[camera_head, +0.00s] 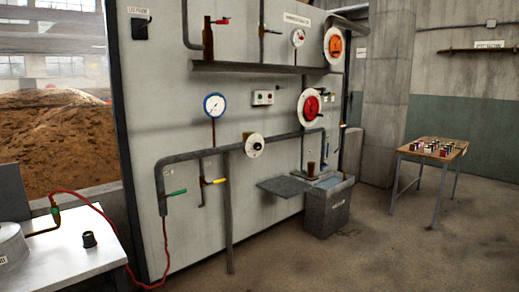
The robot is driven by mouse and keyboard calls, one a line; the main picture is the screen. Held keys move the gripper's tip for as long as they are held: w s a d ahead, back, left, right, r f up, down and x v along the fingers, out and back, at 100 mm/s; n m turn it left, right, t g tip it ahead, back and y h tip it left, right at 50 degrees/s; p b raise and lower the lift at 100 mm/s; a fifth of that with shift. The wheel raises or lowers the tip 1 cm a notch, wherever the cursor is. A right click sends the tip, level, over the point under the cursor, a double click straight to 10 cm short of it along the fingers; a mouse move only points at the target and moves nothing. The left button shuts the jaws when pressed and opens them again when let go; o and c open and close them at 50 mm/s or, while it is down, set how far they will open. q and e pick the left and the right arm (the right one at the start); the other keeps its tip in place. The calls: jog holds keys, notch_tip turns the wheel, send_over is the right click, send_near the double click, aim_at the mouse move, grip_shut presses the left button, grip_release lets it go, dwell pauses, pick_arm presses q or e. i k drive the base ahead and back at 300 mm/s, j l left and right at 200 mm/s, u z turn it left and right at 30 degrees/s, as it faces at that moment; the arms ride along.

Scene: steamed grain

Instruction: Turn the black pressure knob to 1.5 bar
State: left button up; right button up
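The dial marks are too small to read. Another black knob (89,240) stands on the white table at the lower left. I cannot tell which of the two is the pressure knob. A blue-rimmed gauge (214,105) hangs up and left of the dial; its reading is not legible. Neither of my grippers is in view.
A wooden table (432,142) with small items is farther right. The floor in front is clear.

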aim_at(257, 146)
jog(key=i+l+u, duration=0.15)
jog(key=i, duration=1.4)
